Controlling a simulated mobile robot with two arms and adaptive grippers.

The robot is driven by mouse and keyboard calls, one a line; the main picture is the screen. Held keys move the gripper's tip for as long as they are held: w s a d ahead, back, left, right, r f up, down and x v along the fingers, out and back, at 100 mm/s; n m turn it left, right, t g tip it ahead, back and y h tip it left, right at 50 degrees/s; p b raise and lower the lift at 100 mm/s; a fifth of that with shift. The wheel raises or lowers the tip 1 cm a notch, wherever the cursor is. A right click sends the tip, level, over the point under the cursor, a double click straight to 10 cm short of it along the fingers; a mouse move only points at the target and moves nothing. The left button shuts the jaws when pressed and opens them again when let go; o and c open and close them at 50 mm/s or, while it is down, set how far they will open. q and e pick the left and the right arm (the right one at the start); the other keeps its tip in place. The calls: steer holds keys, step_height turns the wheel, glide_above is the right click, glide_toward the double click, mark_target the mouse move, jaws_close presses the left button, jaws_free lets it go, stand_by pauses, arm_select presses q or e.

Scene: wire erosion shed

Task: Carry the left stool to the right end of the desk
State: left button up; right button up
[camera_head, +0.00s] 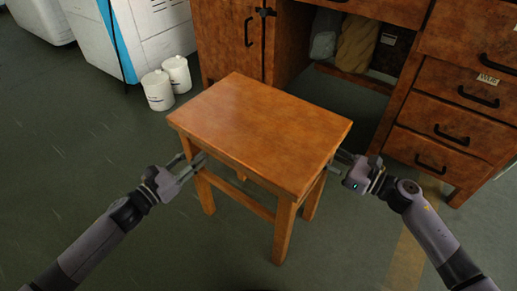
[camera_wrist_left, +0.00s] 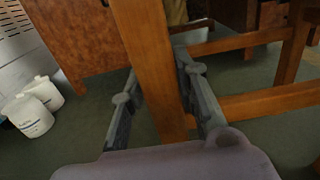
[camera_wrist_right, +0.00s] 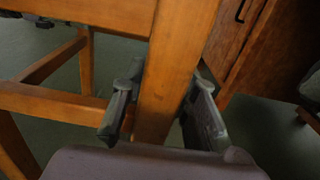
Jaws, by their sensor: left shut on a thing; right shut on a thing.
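A wooden stool (camera_head: 262,128) with a flat rectangular seat stands upright in front of the desk (camera_head: 284,40). My left gripper (camera_head: 197,163) is at the stool's left side, its fingers shut on a stool leg, which shows between them in the left wrist view (camera_wrist_left: 150,65). My right gripper (camera_head: 338,163) is at the right side below the seat edge. Its fingers are shut on another leg, seen in the right wrist view (camera_wrist_right: 170,75). The seat hides part of the legs and fingertips in the head view. Whether the feet touch the floor is hard to tell.
Two white containers (camera_head: 159,90) (camera_head: 177,74) stand on the floor behind the stool to the left, beside a white and blue machine (camera_head: 135,38). The desk's drawers (camera_head: 447,120) are close at the right. Green floor (camera_head: 90,150) is free at the left. A yellow floor stripe (camera_head: 407,262) runs at lower right.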

arm_select(q)
jaws_close()
arm_select(e)
jaws_close()
arm_select(q)
steer(key=shift+w+r, duration=0.1)
steer(key=shift+r, duration=0.3)
arm_select(e)
steer(key=shift+w+r, duration=0.1)
steer(key=shift+r, duration=0.25)
